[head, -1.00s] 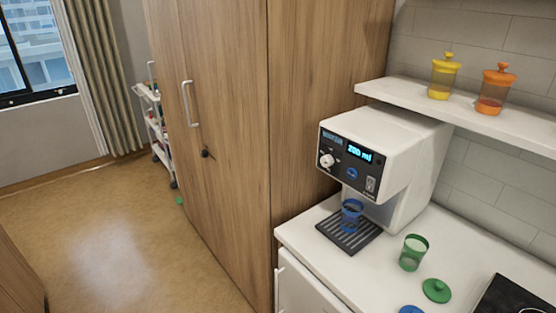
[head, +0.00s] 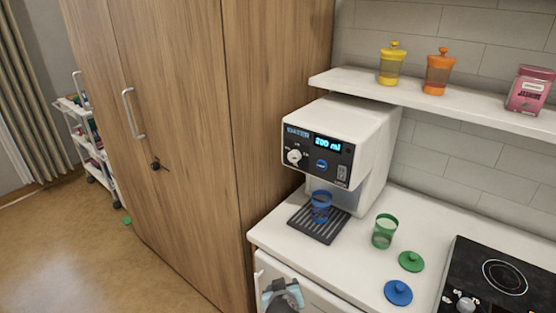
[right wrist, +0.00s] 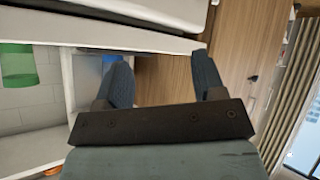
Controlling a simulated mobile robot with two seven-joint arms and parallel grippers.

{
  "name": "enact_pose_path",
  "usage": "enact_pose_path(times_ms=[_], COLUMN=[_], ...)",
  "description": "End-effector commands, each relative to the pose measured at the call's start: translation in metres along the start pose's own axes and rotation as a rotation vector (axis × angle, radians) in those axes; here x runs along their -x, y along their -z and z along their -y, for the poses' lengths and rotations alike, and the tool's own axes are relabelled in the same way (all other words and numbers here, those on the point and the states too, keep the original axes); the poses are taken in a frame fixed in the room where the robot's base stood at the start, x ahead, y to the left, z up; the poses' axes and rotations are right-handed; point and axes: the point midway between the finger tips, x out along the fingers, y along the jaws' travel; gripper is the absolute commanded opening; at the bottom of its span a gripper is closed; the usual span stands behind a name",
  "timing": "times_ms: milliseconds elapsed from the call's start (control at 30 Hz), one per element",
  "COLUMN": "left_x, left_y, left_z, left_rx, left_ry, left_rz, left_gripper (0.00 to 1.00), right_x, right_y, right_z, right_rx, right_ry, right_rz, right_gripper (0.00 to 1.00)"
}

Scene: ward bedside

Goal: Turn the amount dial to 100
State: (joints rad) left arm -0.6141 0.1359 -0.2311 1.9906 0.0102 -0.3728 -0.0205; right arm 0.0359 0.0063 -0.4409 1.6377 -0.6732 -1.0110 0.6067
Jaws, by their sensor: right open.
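The white dispenser (head: 345,140) stands on the counter. Its dark front panel carries the white round amount dial (head: 293,156), left of a display (head: 328,143) reading 200 ml. A blue cup (head: 320,207) stands on the drip tray (head: 304,229) under the spout. My right gripper (right wrist: 165,78) is open with nothing between its fingers in the right wrist view. The dial cannot be made out there. My left gripper is not in view.
A green cup (head: 385,231), a green lid (head: 411,261) and a blue lid (head: 398,292) are on the counter, left of a black hob (head: 470,255). A tall wooden cabinet (head: 190,120) stands left of the dispenser.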

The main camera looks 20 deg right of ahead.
Motion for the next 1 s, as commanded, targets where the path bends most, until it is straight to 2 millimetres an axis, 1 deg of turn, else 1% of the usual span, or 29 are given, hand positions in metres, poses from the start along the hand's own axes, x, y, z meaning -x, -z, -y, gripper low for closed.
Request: enact_pose_path(times_ms=[33, 67, 100, 133, 167, 200, 267, 300, 400, 500, 533, 667, 767, 867, 1000], left_x=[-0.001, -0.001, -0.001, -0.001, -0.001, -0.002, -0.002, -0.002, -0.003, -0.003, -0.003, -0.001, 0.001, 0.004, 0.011], left_y=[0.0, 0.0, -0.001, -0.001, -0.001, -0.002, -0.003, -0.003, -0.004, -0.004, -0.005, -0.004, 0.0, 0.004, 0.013], left_z=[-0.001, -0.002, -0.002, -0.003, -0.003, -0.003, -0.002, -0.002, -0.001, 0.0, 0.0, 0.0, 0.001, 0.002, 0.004], left_rx=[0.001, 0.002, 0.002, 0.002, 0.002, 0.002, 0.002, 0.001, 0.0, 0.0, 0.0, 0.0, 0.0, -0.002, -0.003], left_ry=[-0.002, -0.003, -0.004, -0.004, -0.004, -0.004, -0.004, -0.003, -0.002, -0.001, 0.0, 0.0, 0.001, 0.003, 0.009], left_rz=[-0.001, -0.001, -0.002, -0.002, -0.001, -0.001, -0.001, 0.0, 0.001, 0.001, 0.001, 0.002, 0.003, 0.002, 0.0], left_gripper=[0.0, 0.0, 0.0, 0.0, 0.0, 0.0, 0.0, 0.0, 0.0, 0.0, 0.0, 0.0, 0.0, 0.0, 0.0], right_x=[-0.006, -0.008, -0.008, -0.008, -0.006, -0.002, 0.007, 0.015, 0.034, 0.05, 0.053, 0.057, 0.052, 0.042, 0.022], right_y=[0.037, 0.056, 0.083, 0.103, 0.123, 0.15, 0.188, 0.21, 0.256, 0.283, 0.289, 0.3, 0.304, 0.309, 0.319], right_z=[0.002, 0.001, 0.0, -0.001, -0.003, -0.005, -0.009, -0.012, -0.017, -0.02, -0.021, -0.025, -0.033, -0.045, -0.067], right_rx=[-0.021, -0.036, -0.062, -0.082, -0.106, -0.139, -0.191, -0.229, -0.31, -0.369, -0.381, -0.405, -0.405, -0.404, -0.403], right_ry=[-0.07, -0.117, -0.182, -0.232, -0.28, -0.344, -0.435, -0.49, -0.599, -0.666, -0.679, -0.706, -0.708, -0.708, -0.707], right_rz=[-0.031, -0.049, -0.076, -0.1, -0.127, -0.167, -0.232, -0.276, -0.377, -0.451, -0.467, -0.497, -0.497, -0.497, -0.497], right_gripper=[0.63, 0.63, 0.63, 0.63, 0.63, 0.63, 0.63, 0.63, 0.63, 0.63, 0.63, 0.63, 0.63, 0.63, 0.63])
